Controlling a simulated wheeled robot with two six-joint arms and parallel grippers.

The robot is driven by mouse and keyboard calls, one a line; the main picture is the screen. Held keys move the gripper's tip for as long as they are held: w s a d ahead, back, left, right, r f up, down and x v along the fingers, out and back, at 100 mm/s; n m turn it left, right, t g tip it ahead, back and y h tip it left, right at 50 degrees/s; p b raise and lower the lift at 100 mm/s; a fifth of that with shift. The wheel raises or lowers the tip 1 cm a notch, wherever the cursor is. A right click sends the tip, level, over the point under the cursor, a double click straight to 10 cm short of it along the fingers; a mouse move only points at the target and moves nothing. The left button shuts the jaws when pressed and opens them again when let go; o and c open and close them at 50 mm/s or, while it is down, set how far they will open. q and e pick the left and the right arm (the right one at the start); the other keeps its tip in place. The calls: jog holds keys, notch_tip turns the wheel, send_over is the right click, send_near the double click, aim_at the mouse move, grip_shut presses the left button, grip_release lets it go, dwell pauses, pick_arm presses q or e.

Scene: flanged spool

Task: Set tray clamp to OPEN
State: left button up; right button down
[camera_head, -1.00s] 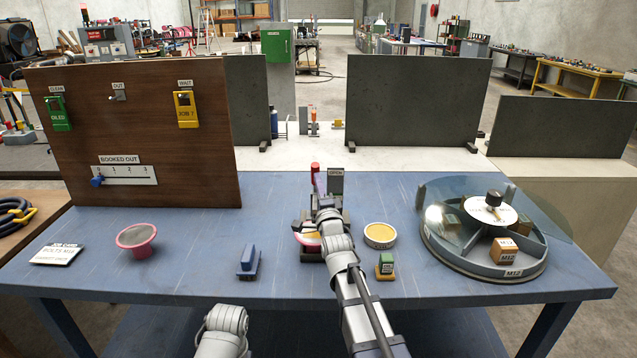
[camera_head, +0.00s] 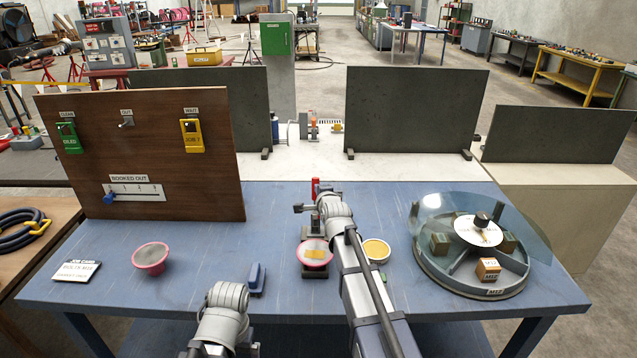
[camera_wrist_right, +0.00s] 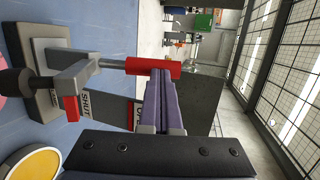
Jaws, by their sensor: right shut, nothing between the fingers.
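The tray clamp shows its upright red handle (camera_head: 316,187) in the head view. In the right wrist view, which is turned sideways, the red handle (camera_wrist_right: 153,67) sits on a grey metal lever. A SHUT plate (camera_wrist_right: 95,106) and a partly covered OPEN plate (camera_wrist_right: 138,115) are beside the lever. My right gripper (camera_wrist_right: 161,74) is shut and empty, its fingertips overlapping the handle's edge; I cannot tell whether they touch. In the head view my right arm hides much of the clamp. My left gripper is out of view; only part of that arm shows.
A pink-rimmed dish (camera_head: 315,251) and a yellow-topped round tin (camera_head: 376,249) are close to my right arm. A blue block (camera_head: 257,279) and another pink dish (camera_head: 151,258) stand left. A covered round carousel (camera_head: 430,268) is at right. A brown board (camera_head: 160,175) stands at back left.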

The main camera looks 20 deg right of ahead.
jog(key=w+g+p, duration=0.1)
jog(key=p, duration=0.1)
jog(key=w+g+p, duration=0.1)
jog(key=w, duration=0.1)
jog(key=shift+d+r+g+p, duration=0.1)
jog(key=shift+d+g+p, duration=0.25)
jog(key=shift+d+g, duration=0.05)
jog(key=shift+w+d+f, duration=0.15)
jog(key=shift+w+f, duration=0.2)
jog(key=shift+f, duration=0.05)
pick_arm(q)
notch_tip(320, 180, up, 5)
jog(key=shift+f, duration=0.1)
pick_arm(e)
jog(key=shift+w, duration=0.1)
jog(key=shift+r, duration=0.1)
jog(key=shift+d+r, duration=0.1)
pick_arm(q)
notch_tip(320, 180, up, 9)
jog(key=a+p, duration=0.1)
jog(key=p, duration=0.7)
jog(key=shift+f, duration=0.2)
pick_arm(e)
jog(key=d+r+v, duration=0.1)
jog(key=v, duration=1.3)
jog(key=shift+w+a, duration=0.25)
jog(key=shift+w, duration=0.05)
